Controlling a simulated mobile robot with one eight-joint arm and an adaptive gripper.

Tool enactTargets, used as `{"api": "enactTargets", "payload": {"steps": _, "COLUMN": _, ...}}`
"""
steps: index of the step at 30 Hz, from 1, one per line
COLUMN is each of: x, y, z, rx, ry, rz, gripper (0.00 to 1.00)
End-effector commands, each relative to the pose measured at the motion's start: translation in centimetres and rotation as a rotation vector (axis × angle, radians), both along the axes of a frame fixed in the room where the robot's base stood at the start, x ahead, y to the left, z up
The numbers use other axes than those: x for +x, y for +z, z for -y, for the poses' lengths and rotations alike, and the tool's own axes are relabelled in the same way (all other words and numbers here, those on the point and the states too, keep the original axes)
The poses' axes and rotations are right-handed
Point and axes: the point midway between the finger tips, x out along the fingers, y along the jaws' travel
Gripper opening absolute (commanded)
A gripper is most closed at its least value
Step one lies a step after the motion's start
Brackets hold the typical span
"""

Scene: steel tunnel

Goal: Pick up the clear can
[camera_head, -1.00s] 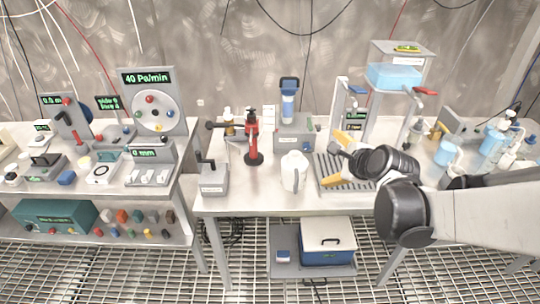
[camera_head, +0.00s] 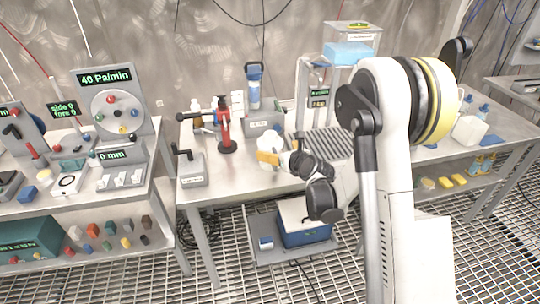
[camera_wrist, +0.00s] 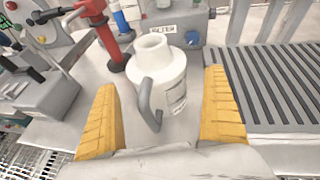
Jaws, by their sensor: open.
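The can (camera_wrist: 158,78) is a whitish jug-like vessel with a round open neck and a grey side handle. It stands upright on the grey table (camera_wrist: 95,75). In the wrist view my gripper (camera_wrist: 162,88) has its two yellow fingers apart, one on each side of the can, with gaps between fingers and body. The handle points toward the wrist camera. In the head view the can (camera_head: 268,143) is partly hidden behind my gripper (camera_head: 281,152). The can's lower front shows a label with small unreadable text.
A red clamp-like stand (camera_wrist: 108,35) and a grey lever box (camera_wrist: 45,95) stand left of the can. A filter unit (camera_wrist: 168,28) is behind it. A slatted drain tray (camera_wrist: 270,85) lies close on the right. The table's front edge is near.

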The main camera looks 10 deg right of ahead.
Motion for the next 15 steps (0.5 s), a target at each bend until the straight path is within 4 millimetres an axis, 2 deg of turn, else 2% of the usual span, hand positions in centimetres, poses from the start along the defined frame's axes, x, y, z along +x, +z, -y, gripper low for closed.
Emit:
{"api": "enactTargets", "payload": {"steps": 9, "x": 4.0, "y": -2.0, "z": -1.1, "rx": -0.002, "ry": 0.002, "rz": -0.001, "gripper": 1.0}}
{"api": "enactTargets", "payload": {"steps": 15, "x": 4.5, "y": -2.0, "z": -1.2, "rx": -0.002, "ry": 0.001, "rz": -0.001, "gripper": 1.0}}
